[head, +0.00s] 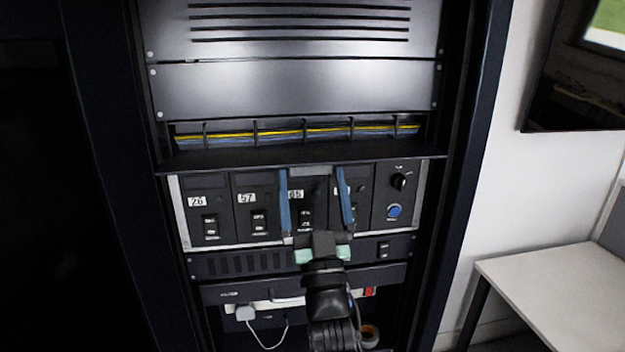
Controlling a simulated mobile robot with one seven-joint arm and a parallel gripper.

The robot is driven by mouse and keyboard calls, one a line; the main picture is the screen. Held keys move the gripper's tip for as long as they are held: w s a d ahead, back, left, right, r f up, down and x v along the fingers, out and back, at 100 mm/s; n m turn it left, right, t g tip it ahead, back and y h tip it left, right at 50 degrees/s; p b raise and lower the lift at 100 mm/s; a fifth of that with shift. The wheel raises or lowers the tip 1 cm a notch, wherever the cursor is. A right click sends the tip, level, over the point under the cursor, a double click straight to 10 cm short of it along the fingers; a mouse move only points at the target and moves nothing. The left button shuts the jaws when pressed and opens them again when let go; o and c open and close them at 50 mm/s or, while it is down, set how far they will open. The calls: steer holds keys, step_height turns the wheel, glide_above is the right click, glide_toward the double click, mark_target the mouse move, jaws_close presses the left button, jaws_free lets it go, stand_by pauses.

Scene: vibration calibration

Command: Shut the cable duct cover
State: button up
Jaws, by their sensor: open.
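The cable duct cover (300,151) is a long black flap across the rack. It is open, tipped down and outward below the duct. Yellow and blue cables (300,134) show in the open duct behind black retaining fingers. My gripper (311,170) is open and empty, its two blue fingers pointing up in front of the numbered modules. The fingertips appear just below the front edge of the cover. I cannot tell whether they touch it. My gripper hides part of the middle modules.
Modules with switches and labels (246,198) sit below the cover, with a black knob (399,182) and blue button (394,211) at right. A white plug (244,313) and cable hang lower. A white table (555,290) stands right of the rack.

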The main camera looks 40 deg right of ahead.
mark_target(315, 166)
steer(key=shift+c, duration=0.2)
